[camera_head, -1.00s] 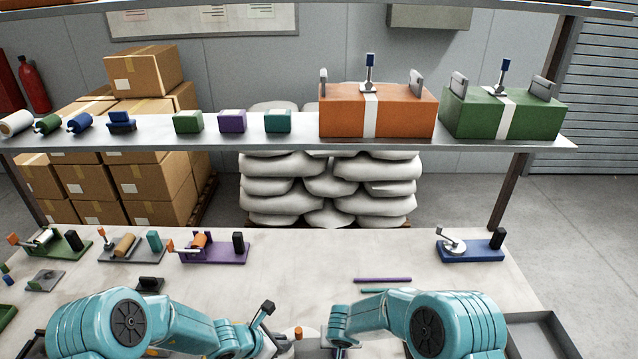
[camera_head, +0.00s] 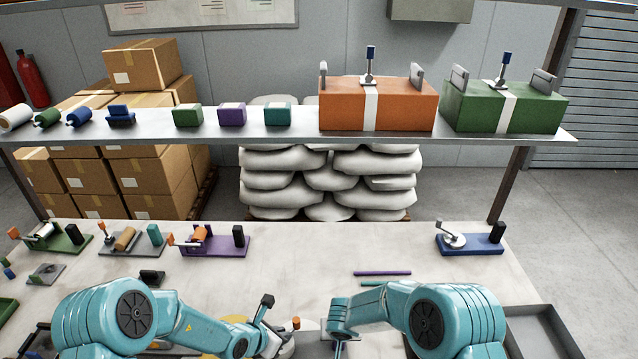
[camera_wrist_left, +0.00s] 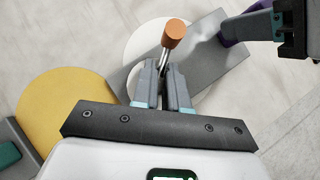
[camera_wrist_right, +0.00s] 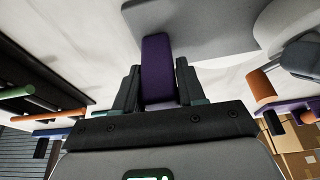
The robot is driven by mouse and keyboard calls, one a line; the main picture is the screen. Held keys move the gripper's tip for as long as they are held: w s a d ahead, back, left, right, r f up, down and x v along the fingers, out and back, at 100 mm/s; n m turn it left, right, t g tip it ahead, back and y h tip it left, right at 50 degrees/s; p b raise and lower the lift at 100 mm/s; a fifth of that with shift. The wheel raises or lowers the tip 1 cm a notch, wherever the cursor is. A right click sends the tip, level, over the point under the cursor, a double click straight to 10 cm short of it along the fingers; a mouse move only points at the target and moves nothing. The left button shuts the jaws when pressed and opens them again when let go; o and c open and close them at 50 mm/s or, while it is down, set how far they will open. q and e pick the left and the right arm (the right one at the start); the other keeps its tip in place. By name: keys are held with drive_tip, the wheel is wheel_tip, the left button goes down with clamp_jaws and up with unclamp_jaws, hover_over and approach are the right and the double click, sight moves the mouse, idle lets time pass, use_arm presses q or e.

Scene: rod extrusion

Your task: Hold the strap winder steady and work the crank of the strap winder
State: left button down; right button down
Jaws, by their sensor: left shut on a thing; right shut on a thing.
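The strap winder has a grey plate (camera_wrist_left: 218,55), a white disc (camera_wrist_left: 143,44), a metal crank with an orange knob (camera_wrist_left: 174,33) and a purple grip (camera_wrist_right: 157,68). In the head view, the orange knob (camera_head: 295,322) shows at the bottom middle. My left gripper (camera_wrist_left: 163,72) is shut on the crank just below the knob, above the disc; it shows in the head view (camera_head: 284,340). My right gripper (camera_wrist_right: 156,78) is shut on the purple grip at the plate's end; it is on the right in the head view (camera_head: 341,340). Forearms hide much of the winder.
A yellow disc (camera_wrist_left: 58,108) lies left of the winder. Purple (camera_head: 382,273) and teal rods lie behind it. A blue-based device (camera_head: 470,245) is at the back right, with several similar ones at the back left. A grey tray (camera_head: 548,330) is at the right edge.

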use_arm(q)
drive_tip(key=c, duration=1.1)
unclamp_jaws()
drive_tip(key=v, duration=1.2)
drive_tip(key=shift+o, duration=0.3)
